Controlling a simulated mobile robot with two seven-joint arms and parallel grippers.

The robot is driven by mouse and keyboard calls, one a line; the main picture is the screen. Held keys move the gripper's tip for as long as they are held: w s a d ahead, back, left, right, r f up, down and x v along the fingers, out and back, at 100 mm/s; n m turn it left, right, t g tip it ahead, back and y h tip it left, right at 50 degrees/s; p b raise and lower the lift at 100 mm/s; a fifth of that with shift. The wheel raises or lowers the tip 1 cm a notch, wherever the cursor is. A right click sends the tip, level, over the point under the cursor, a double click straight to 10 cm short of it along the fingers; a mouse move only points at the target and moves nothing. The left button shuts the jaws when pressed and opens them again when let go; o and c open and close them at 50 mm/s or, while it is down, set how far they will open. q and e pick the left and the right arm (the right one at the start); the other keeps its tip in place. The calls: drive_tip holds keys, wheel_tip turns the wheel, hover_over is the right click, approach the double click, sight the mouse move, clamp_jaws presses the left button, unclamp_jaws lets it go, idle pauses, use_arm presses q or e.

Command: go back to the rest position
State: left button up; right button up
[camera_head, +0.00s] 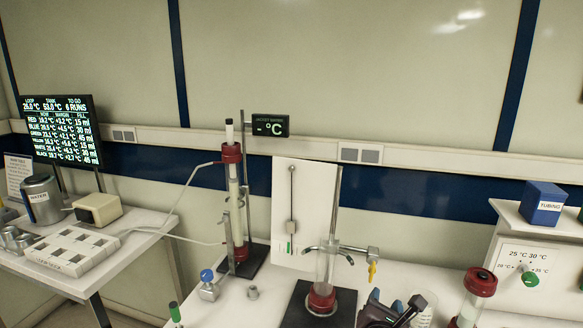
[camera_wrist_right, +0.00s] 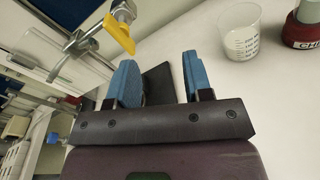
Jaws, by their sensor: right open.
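My right gripper (camera_head: 387,302) is low at the bottom edge of the head view, right of the clamp stand. In the right wrist view its two blue fingers (camera_wrist_right: 160,72) stand apart, with nothing held between them. The dark stand base (camera_wrist_right: 158,84) shows behind the gap. My left gripper is not in view.
Close by are the clamped glass column (camera_head: 325,268) with its yellow tap (camera_head: 372,271), a beaker (camera_wrist_right: 240,30) and a red-capped column (camera_head: 472,300). A taller red-capped column (camera_head: 233,190) stands left. Some bare white bench (camera_wrist_right: 270,110) shows right of the fingers.

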drive_tip(key=s+d+f+m+g, duration=0.3)
drive_tip(key=s+d+f+m, duration=0.1)
drive_tip(key=s+m, duration=0.4)
drive_tip(key=s+d+f+m+g, duration=0.3)
drive_tip(key=s+d+m+g, duration=0.1)
drive_tip(key=s+m, duration=0.35)
drive_tip(key=s+a+m+g+y, duration=0.1)
drive_tip(key=s+m+g+y, duration=0.4)
drive_tip(key=s+m, duration=1.1)
drive_tip(key=w+f+n+t+b, duration=0.3)
drive_tip(key=f+t, duration=0.4)
drive_tip(key=f, duration=0.6)
drive_tip(key=shift+w+f+n+t+y, duration=0.3)
drive_tip(key=shift+n+t, duration=0.1)
drive_tip(key=shift+n, duration=0.45)
